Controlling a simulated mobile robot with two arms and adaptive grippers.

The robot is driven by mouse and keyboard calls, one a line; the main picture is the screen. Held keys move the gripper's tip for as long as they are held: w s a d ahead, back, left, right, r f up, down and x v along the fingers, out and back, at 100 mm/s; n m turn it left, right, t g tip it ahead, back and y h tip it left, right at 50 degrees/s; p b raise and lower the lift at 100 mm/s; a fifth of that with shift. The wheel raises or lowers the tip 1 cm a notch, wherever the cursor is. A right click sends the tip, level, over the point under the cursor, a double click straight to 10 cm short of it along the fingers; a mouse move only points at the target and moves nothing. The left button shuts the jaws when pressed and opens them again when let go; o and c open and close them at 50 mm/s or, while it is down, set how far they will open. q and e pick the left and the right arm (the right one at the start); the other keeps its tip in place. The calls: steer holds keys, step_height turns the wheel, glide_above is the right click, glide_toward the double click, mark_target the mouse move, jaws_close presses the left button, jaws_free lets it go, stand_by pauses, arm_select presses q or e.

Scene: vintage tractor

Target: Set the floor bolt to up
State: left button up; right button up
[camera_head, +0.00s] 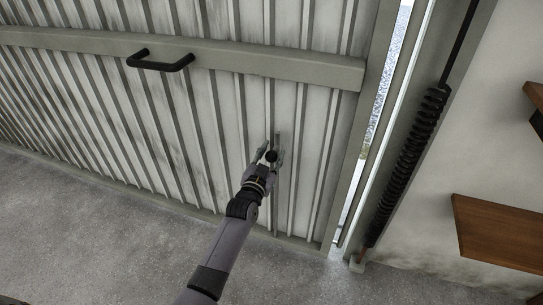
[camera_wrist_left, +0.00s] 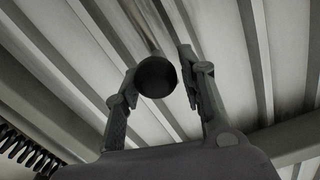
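The floor bolt (camera_head: 277,205) is a thin upright grey rod on the lower part of the corrugated door, with a round black knob (camera_head: 271,156). My left gripper (camera_head: 268,154) is at the knob, its fingers on either side of it. In the left wrist view the knob (camera_wrist_left: 156,77) sits between the open fingers of my left gripper (camera_wrist_left: 160,70). The left finger looks very close to the knob or touching it; a narrow gap shows on the right. The gripper partly hides the rod. My right gripper is not in view.
The door (camera_head: 200,110) has a horizontal rail (camera_head: 270,62) with a black handle (camera_head: 160,62). A black coil spring (camera_head: 405,165) hangs at the right post, beside a bright gap. A wooden shelf (camera_head: 500,232) juts from the right wall. The concrete floor (camera_head: 90,240) is clear at left.

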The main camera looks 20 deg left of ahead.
arm_select(q)
steer(key=shift+o, duration=1.3)
steer(key=shift+f, duration=0.15)
steer(key=shift+s+f, duration=0.1)
steer(key=shift+s, duration=0.4)
steer(key=s, duration=1.1)
steer(key=shift+a, duration=0.25)
steer(key=shift+s, duration=0.1)
